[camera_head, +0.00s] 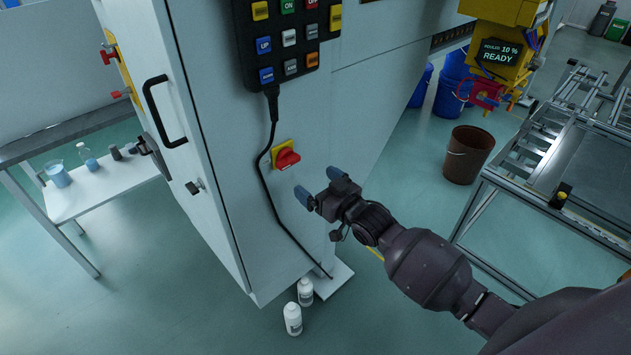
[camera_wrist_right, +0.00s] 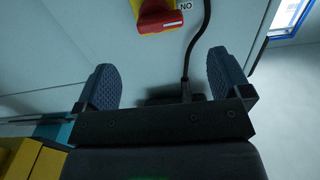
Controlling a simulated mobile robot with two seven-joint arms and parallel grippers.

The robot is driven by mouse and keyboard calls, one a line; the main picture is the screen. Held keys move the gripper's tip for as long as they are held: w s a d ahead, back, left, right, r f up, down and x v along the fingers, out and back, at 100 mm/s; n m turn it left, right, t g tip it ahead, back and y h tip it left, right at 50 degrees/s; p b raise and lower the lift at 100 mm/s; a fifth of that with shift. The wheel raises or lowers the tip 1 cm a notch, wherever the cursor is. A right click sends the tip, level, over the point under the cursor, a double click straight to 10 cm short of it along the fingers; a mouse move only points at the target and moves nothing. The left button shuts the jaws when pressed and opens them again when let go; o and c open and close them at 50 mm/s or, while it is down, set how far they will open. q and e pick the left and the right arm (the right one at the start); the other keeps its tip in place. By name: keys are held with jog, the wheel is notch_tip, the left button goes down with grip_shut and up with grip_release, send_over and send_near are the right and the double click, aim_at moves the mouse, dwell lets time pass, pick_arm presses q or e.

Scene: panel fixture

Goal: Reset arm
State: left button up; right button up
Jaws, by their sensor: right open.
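My right gripper (camera_head: 318,185) is open and empty in front of the white cabinet panel (camera_head: 340,110). Its two blue fingertips point at the panel, below a red rotary switch (camera_head: 287,158) on a yellow plate. In the right wrist view the open jaws (camera_wrist_right: 163,88) face the panel, and the red switch (camera_wrist_right: 158,12) shows at the top, above the space between the fingers. My left gripper is not in view.
A button box (camera_head: 288,38) hangs on the panel, with its cable (camera_head: 262,170) looping down. White bottles (camera_head: 292,318) stand on the floor below. A brown bucket (camera_head: 467,155) and a metal frame table (camera_head: 560,150) are at the right. A side table (camera_head: 100,185) holds labware.

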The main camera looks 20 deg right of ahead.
dwell(0.3)
jog(key=s+d+f+m+g+h, duration=0.1)
jog(key=s+f+g+h, duration=0.1)
jog(key=s+f, duration=0.3)
jog(key=s+d+f+m+g+h, duration=0.1)
jog(key=s+f, duration=0.4)
jog(key=s, duration=0.8)
jog(key=s+d+f+g+h, duration=0.2)
jog(key=s+f, duration=0.3)
jog(key=s, duration=0.5)
jog(key=shift+d+f+m+g+h, duration=0.3)
jog(key=shift+d+m+h, duration=0.1)
jog(key=shift+h, duration=0.3)
